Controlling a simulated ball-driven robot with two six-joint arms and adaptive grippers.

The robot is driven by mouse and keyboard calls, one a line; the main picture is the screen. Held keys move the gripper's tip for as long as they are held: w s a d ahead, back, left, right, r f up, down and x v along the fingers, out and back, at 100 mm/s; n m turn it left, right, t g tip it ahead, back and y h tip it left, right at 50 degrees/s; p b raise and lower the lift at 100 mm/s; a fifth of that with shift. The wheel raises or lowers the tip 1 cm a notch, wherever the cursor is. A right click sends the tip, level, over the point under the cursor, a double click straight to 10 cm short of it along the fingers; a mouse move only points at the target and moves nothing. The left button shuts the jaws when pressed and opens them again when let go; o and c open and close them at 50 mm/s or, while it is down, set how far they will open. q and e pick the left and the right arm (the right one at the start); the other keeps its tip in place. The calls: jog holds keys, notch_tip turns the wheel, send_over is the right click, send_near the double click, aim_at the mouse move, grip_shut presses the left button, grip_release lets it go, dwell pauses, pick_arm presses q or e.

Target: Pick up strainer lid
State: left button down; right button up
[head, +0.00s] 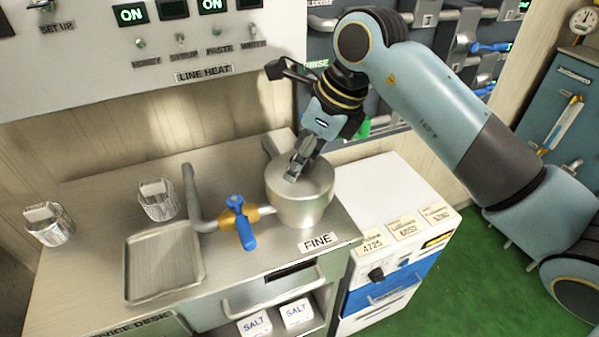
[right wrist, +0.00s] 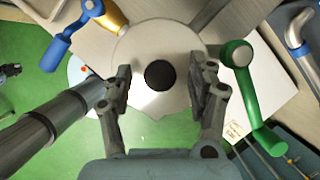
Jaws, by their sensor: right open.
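The lid (right wrist: 150,40) is a pale round disc with a dark round knob (right wrist: 160,75) in its middle, seen from above in the right wrist view. In the head view it appears to sit on the steel kettle (head: 300,208) at the worktop's right, partly covered by my gripper. My right gripper (head: 293,170) points down over the kettle top. In the right wrist view its two fingers (right wrist: 161,82) are apart on either side of the knob, with nothing held. Whether they touch the knob cannot be told. My left gripper is not in view.
A blue-handled valve (head: 244,228) on a steel pipe stands left of the kettle. A shallow tray (head: 128,272) and two small ribbed metal cups (head: 157,203) are farther left. A white cabinet (head: 375,190) stands right. A green-handled lever (right wrist: 243,85) is beside the right finger in the wrist view.

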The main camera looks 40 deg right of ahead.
grip_shut()
dwell(0.4)
jog(key=shift+r, duration=0.6)
notch_tip(320, 180, up, 3)
jog(key=shift+f+b, duration=0.1)
jog(key=shift+b, duration=0.35)
jog(key=s+d+r+p, duration=0.2)
jog(key=s+d+r, duration=0.4)
jog(key=d, duration=0.3)
jog(key=shift+s+d+r, duration=0.3)
jog(key=shift+r, duration=0.15)
